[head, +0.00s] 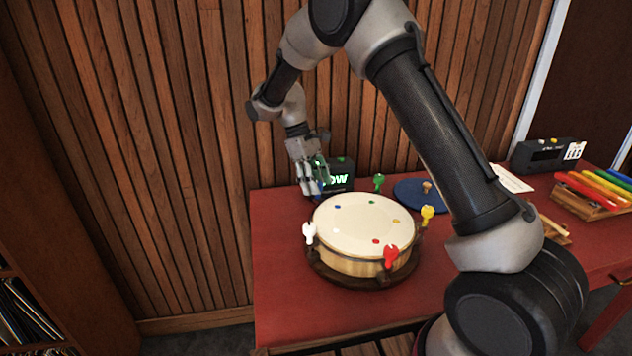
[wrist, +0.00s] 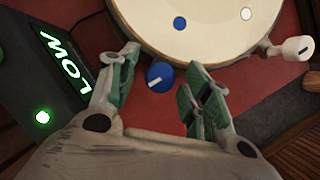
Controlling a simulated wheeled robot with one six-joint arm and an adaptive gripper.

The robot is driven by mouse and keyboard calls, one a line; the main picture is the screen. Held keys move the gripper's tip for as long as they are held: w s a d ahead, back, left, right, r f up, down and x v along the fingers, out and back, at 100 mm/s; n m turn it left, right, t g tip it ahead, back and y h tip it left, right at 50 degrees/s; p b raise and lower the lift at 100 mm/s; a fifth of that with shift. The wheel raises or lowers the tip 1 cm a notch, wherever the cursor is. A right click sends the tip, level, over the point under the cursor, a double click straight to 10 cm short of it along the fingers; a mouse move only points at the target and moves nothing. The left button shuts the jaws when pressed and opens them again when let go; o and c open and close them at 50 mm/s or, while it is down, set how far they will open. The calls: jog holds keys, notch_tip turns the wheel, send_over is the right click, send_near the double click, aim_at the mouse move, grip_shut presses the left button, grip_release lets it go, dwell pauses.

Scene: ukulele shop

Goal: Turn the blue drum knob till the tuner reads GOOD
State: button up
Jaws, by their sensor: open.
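The drum (head: 355,225) has a cream head and a wooden shell, and stands on the red table. Its blue knob (wrist: 160,77), with a white mark on top, shows at the drum's edge in the wrist view. My gripper (wrist: 163,62) is open, with one finger on each side of the blue knob and gaps showing between. In the head view my gripper (head: 313,188) points down at the drum's back left and mostly hides the blue knob. The tuner (head: 338,178) stands just behind; its screen (wrist: 68,62) reads LOW in green, with a green light lit.
White (head: 309,233), red (head: 390,257), yellow (head: 427,215) and green (head: 379,182) knobs ring the drum. A blue disc (head: 410,194) lies behind it. Coloured bars (head: 595,188) and another dark device (head: 548,154) are at the right. The table's front left is clear.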

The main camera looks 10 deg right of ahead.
jog(key=c, duration=1)
jog(key=shift+w+d+m+g+y, duration=0.1)
jog(key=shift+m+g+y, duration=0.3)
jog(key=shift+m, duration=1.05)
jog(key=shift+m+g+y, duration=0.1)
jog(key=shift+m+y, duration=0.5)
jog(key=shift+m, duration=0.85)
jog(key=o, duration=1)
jog(key=v, duration=1.2)
